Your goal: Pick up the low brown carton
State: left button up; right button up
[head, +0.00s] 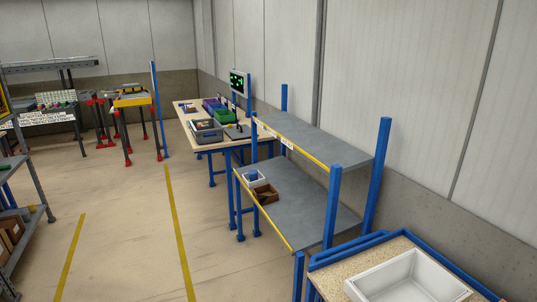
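A small, low brown open-topped box (265,194) stands on the lower grey shelf of the blue rack, near its yellow front edge. It looks like the low brown carton, but it is small and far off. Other brown cartons (9,236) sit on a shelf at the left edge, partly cut off by the frame. Neither of my grippers is in view.
A white bin with something blue (253,178) stands beside the brown box. The blue rack's upper shelf (310,140) is bare. A white tray (410,280) lies on the near-right table. A workbench (186,108) stands behind. The marked floor (125,215) is clear.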

aim_at(266, 194)
jog(key=i+j+u, duration=0.4)
jog(key=i, duration=0.45)
jog(key=i+u, duration=0.4)
jog(key=i, duration=0.5)
jog(key=i+j+z, duration=0.15)
jog(key=i+z, duration=0.25)
jog(key=i, duration=0.3)
jog(key=i+j+z, duration=0.45)
jog(key=i, duration=0.2)
jog(key=i+j+z, duration=0.4)
jog(key=i, duration=0.2)
